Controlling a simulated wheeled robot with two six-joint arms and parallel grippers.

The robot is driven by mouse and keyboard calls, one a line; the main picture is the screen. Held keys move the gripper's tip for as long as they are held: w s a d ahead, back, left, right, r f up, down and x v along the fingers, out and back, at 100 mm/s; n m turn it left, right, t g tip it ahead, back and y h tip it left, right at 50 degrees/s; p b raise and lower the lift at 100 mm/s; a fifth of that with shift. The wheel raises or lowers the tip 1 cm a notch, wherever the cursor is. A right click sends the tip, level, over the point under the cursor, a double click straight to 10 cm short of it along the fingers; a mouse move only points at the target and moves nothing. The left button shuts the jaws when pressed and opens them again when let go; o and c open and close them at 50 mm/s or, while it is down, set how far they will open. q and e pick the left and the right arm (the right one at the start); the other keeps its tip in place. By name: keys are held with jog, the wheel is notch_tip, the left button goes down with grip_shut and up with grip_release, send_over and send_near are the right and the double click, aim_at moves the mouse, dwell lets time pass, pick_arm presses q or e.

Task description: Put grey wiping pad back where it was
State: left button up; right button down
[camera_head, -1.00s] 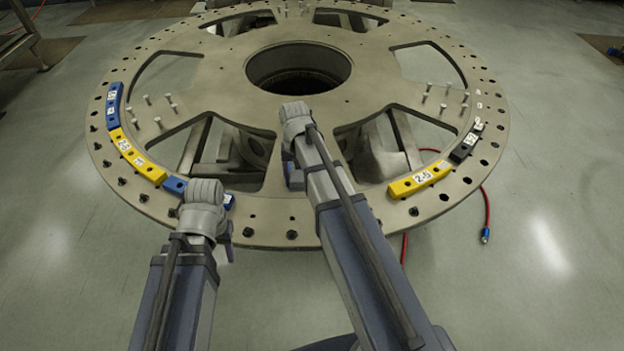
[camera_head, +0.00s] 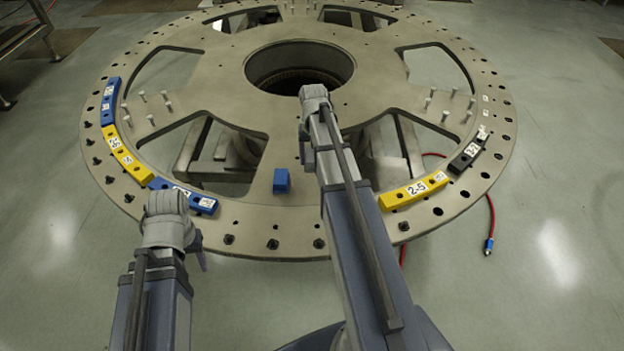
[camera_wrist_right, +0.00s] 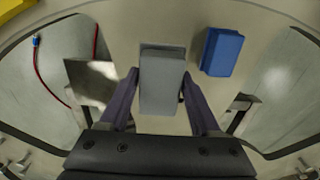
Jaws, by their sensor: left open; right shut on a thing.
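The grey wiping pad (camera_wrist_right: 162,85) is a small block, seen in the right wrist view between the two fingers of my right gripper (camera_wrist_right: 160,88). The gripper is shut on it, over the bare turret plate. I cannot tell whether the pad touches the plate. In the head view my right arm hides the pad, and only part of my right gripper (camera_head: 306,152) shows. A blue block (camera_head: 281,181) stands on the plate just left of that arm; it also shows in the right wrist view (camera_wrist_right: 221,52). My left gripper (camera_head: 202,256) is open, mostly hidden behind its wrist at the plate's near-left edge.
The round turret plate (camera_head: 262,213) has large cutouts and a central hole. Blue and yellow segments (camera_head: 130,158) line its left rim. A yellow segment (camera_head: 414,190) and a black one (camera_head: 467,157) lie on the right rim. Upright pins stand on both sides. A red cable (camera_head: 491,215) hangs at right.

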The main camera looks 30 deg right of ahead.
jog(key=b, duration=0.4)
send_over(313, 182)
notch_tip(313, 182, down, 5)
jog(key=shift+w+r, duration=0.15)
notch_tip(313, 182, down, 4)
jog(key=b, duration=0.3)
jog(key=shift+r, duration=0.15)
jog(key=shift+b, duration=0.35)
jog(key=shift+c, duration=0.5)
grip_release()
